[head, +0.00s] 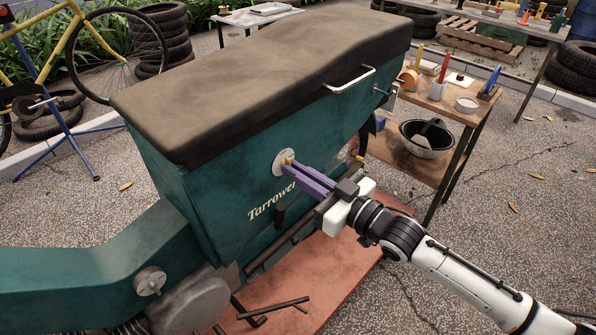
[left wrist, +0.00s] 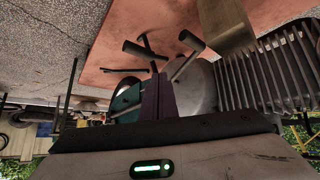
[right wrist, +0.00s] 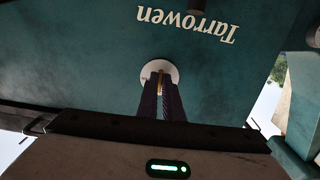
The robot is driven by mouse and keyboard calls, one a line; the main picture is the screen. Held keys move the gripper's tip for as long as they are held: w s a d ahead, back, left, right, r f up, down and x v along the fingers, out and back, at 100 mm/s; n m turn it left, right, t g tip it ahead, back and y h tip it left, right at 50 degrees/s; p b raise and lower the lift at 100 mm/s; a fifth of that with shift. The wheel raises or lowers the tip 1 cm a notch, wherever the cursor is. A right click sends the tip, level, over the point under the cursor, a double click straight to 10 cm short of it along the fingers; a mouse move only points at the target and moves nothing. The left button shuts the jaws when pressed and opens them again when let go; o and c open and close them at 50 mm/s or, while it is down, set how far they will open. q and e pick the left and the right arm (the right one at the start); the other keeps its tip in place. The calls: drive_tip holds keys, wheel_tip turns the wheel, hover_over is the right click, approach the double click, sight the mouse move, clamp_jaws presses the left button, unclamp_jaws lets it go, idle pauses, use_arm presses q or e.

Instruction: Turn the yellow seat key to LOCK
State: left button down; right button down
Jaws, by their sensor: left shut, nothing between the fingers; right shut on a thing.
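The yellow seat key (head: 288,161) sits in a round white lock plate (head: 280,169) on the side of the teal body (head: 225,200), just below the dark seat (head: 260,75). My right gripper (head: 291,166) is shut on the key, its purple fingers reaching in from the lower right. In the right wrist view the key (right wrist: 160,78) shows between the fingertips, in front of the plate (right wrist: 173,70). Any marks on the plate are too small to read. My left gripper (left wrist: 158,80) is shut and empty; in the left wrist view it is near metal rods and a finned engine part.
The seat is down on the body and has a silver handle (head: 348,78). A wooden cart (head: 450,105) with tools and a black bowl (head: 426,138) stands to the right. A reddish mat (head: 345,262) lies below. A bicycle and tyres stand at back left.

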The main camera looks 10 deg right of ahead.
drive_tip(key=c, duration=1.9)
unclamp_jaws()
drive_tip(key=shift+s, duration=0.15)
drive_tip(key=v, duration=1)
drive_tip(key=shift+d, duration=0.1)
drive_tip(key=s+f+m+g+h, duration=0.1)
drive_tip(key=s+f+g+h, duration=0.1)
drive_tip(key=s+f, duration=0.4)
drive_tip(key=s+f+m+g+h, duration=0.2)
drive_tip(key=s+f, duration=0.5)
drive_tip(key=f, duration=0.6)
drive_tip(key=s+a+f+m+g+h, duration=0.1)
drive_tip(key=s+f+g+h, duration=0.1)
drive_tip(key=s+f, duration=0.4)
drive_tip(key=shift+s+f+m+g+h, duration=0.2)
drive_tip(key=shift+f+h, duration=0.2)
drive_tip(key=shift+f, duration=0.6)
drive_tip(key=shift+s+f+m+g+h, duration=0.15)
drive_tip(key=shift+f+h, duration=0.25)
drive_tip(key=shift+f, duration=0.6)
